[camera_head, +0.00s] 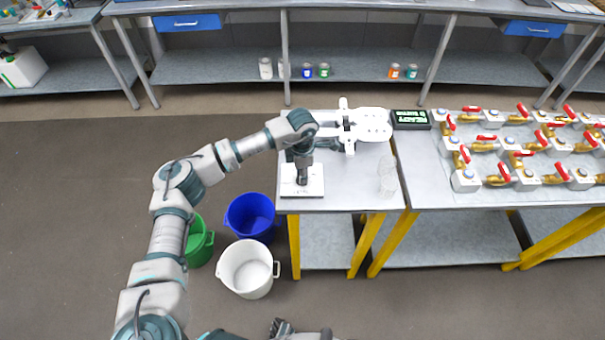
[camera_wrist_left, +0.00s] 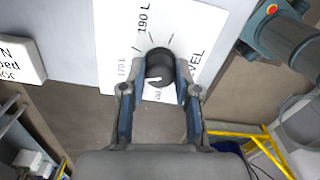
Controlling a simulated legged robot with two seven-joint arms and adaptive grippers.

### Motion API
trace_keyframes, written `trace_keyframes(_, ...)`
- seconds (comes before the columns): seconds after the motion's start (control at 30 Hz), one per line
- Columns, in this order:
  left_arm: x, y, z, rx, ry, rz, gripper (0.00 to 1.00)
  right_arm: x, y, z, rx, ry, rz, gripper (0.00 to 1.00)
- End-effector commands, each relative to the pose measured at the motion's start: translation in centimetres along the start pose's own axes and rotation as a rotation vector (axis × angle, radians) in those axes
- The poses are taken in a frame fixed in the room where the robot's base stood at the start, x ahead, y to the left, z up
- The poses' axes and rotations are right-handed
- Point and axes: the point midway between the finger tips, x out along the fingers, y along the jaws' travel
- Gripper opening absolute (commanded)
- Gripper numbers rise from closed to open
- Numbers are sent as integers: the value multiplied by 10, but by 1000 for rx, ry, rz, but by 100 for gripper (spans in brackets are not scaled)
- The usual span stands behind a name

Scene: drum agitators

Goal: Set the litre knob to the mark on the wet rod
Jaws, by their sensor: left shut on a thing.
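The litre knob (camera_wrist_left: 160,66) is a dark round knob on a white dial plate (camera_wrist_left: 115,50) printed with "190 L", "170 L" and part of the word LEVEL. A pale pointer line shows on the knob's lower left; I cannot tell its exact reading. My left gripper (camera_wrist_left: 159,86) is shut on the knob, one finger on each side. In the head view the left gripper (camera_head: 302,178) reaches down to the white plate (camera_head: 314,188), and hides the knob. A dark shape at the bottom edge may be my right gripper (camera_head: 283,328). I cannot make out the wet rod.
A clear cylinder (camera_head: 388,178) stands on the table right of the plate. A display (camera_head: 411,119) reads READY. Valves with red handles (camera_head: 470,175) crowd the right table. Blue (camera_head: 236,226), white (camera_head: 228,268) and green (camera_head: 207,240) buckets stand on the floor.

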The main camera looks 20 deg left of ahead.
Motion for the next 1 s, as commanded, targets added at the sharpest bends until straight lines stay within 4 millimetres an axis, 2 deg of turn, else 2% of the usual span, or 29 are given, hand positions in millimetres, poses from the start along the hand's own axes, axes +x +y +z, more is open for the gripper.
trace_keyframes(0.37, -2, 2, -1, -1, -1, 5, 0, 0, 0, 0, -1, -1, 1, 48)
trace_keyframes(0.4, -2, 2, -1, -1, -1, 5, 41, 0, 0, 0, -1, -1, 1, 48)
trace_keyframes(0.47, -2, 2, -1, -1, -1, 4, 56, 0, 0, 0, -1, -1, 1, 48)
trace_keyframes(0.8, -3, 1, 0, 0, -1, 2, 56, -1, 0, -3, 2, 7, 0, 48)
trace_keyframes(0.87, -8, 1, 0, 0, -1, 3, 56, -1, 0, -2, 1, 7, 0, 48)
trace_keyframes(1.0, -32, 2, 0, 0, -2, 5, 56, -1, 0, -2, 1, 5, 0, 48)
